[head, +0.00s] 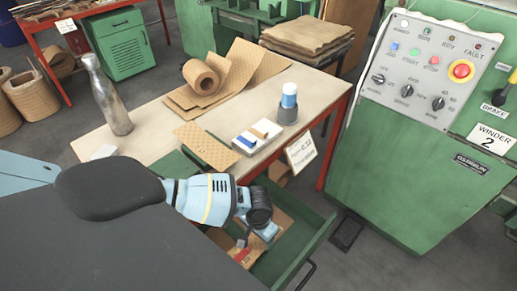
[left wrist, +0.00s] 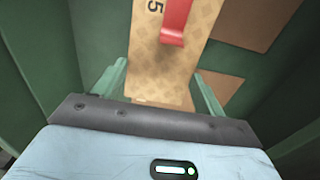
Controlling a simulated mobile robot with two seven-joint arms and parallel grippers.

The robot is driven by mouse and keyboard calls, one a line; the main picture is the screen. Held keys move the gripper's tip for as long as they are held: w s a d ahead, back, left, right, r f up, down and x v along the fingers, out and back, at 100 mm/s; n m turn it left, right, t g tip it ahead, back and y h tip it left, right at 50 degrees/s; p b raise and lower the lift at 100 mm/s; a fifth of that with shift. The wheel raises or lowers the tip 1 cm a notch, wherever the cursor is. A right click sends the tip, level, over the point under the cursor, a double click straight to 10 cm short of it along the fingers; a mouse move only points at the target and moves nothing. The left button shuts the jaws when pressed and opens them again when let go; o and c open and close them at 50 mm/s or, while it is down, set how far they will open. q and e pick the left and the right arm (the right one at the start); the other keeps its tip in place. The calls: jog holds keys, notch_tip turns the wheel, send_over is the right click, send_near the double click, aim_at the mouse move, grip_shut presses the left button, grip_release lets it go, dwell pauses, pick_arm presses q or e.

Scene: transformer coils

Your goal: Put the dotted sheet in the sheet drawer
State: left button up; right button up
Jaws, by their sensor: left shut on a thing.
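My left gripper (head: 258,229) is inside the open green sheet drawer (head: 320,236), below the table's front edge. In the left wrist view, a tan dotted sheet (left wrist: 205,16) with a red tab and a printed 5 runs between the fingers of my gripper (left wrist: 160,88). The gripper is shut on it. In the head view the red tab shows just below the gripper, and the arm hides much of the sheet. I cannot tell whether the sheet touches the drawer floor. My right gripper is not in view.
Another dotted tan sheet (head: 207,146) lies on the table (head: 155,133) above the drawer. The green control cabinet (head: 400,165) is at right.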

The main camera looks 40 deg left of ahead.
pick_arm(q)
jog(key=shift+f, duration=0.4)
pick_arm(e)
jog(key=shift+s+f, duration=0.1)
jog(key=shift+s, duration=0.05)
pick_arm(q)
jog(key=o, duration=1)
jog(key=shift+r, duration=0.1)
notch_tip(320, 180, up, 13)
jog(key=p, duration=0.2)
jog(key=shift+p, duration=0.35)
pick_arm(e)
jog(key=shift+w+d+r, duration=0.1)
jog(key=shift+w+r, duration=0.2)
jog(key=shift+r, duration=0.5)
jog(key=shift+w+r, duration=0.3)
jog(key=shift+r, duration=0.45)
